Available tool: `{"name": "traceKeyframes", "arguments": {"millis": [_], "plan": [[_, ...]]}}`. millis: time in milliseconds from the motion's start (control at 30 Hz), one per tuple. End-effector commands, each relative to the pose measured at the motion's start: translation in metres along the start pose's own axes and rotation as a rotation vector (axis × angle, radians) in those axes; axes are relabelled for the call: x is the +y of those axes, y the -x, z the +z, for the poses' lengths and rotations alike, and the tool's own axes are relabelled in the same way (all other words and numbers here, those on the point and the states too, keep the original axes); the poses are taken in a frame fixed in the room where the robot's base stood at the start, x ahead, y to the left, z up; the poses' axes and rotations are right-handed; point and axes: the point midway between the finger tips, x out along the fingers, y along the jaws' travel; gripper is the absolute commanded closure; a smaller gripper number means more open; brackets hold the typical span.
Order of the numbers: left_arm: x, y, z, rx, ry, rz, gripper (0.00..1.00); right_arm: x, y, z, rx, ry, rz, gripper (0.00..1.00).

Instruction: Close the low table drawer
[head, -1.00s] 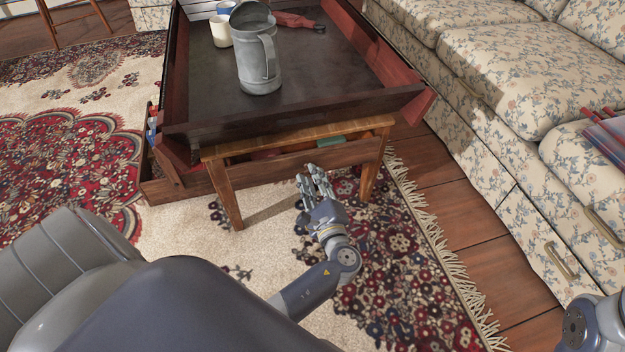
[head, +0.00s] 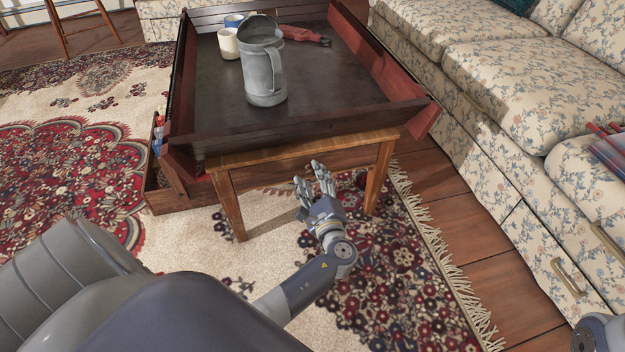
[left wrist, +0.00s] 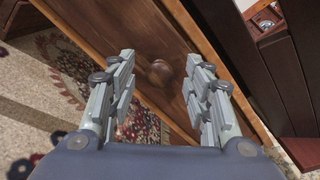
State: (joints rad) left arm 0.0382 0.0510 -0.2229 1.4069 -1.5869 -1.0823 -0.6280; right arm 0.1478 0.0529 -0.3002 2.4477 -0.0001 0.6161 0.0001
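The low wooden table (head: 300,149) stands in front of me. A brown drawer front (head: 285,164) shows under its top, between the legs; no gap or contents show above it in the head view. The left wrist view shows the drawer front (left wrist: 135,40) with a round knob (left wrist: 160,72). My right gripper is out of view.
A dark tray-like top (head: 330,122) holds a metal pitcher (head: 264,65) and cups (head: 229,43). An open box with items (head: 155,185) sticks out at the left. A floral sofa (head: 490,75) stands at the right. Patterned rug (head: 390,270) covers the floor.

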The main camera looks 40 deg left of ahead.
Motion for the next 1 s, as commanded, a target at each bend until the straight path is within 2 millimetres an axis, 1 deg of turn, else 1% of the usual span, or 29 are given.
{"name": "traceKeyframes", "arguments": {"millis": [167,267,367,600,700,833,1000], "plan": [[0.000,0.003,-0.001,0.001,-0.001,0.000,0.54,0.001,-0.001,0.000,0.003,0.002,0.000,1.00],[0.001,0.012,-0.001,0.003,-0.002,0.001,0.54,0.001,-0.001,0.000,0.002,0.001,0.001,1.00],[0.001,0.029,-0.001,0.004,-0.001,0.002,0.54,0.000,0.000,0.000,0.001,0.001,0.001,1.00],[0.001,0.081,-0.001,0.004,0.000,0.002,0.54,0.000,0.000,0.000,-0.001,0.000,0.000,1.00],[0.001,0.098,-0.001,0.003,0.000,0.001,0.54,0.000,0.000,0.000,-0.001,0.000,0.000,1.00],[0.000,0.113,-0.001,0.002,-0.001,0.001,0.54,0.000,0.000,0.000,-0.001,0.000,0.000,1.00],[0.000,0.120,0.000,0.000,0.000,0.000,0.54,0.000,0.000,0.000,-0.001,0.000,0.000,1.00]]}}
